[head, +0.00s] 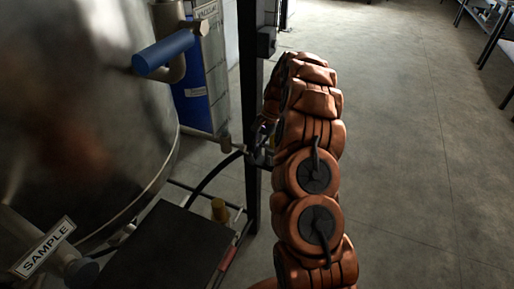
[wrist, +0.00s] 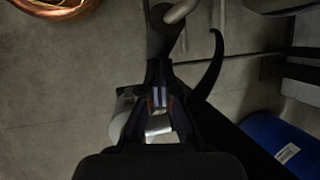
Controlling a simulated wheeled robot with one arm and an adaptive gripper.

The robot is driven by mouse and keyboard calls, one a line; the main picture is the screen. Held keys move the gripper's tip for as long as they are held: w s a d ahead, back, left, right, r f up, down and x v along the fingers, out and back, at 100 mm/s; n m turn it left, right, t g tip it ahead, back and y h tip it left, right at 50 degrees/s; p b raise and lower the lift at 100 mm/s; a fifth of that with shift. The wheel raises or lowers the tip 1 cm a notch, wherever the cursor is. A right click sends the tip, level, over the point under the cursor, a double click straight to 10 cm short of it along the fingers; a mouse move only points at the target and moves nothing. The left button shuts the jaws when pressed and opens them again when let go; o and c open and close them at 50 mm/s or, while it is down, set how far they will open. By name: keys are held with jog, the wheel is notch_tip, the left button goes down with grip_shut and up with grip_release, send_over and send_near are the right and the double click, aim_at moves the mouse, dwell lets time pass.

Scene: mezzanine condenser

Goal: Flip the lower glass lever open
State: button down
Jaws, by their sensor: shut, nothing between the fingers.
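My gripper (wrist: 158,75) is shut and empty in the wrist view, its dark fingers pointing up the picture. Its tips are close to a dark upright fitting (wrist: 165,38) joined to a pale metal pipe (wrist: 181,11); I cannot tell whether they touch. In the head view a thin metal pipe (head: 205,136) leaves the tank low on its right side and ends beside my gripper (head: 260,142). The lower glass lever cannot be clearly made out; it may be part of this dark fitting. My arm hides much of that area.
A large steel tank (head: 75,110) fills the left, with a blue-handled valve (head: 163,52) above and a SAMPLE tag (head: 45,248) below. A dark post (head: 250,90) stands beside my arm. A black hose (head: 213,174) curves below the pipe. Open floor (head: 410,170) lies right.

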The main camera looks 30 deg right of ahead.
jog(key=shift+s+a+f, duration=0.1)
jog(key=shift+f, duration=0.1)
dwell(0.6)
jog(key=v, duration=1.2)
jog(key=shift+a, duration=0.15)
dwell(0.4)
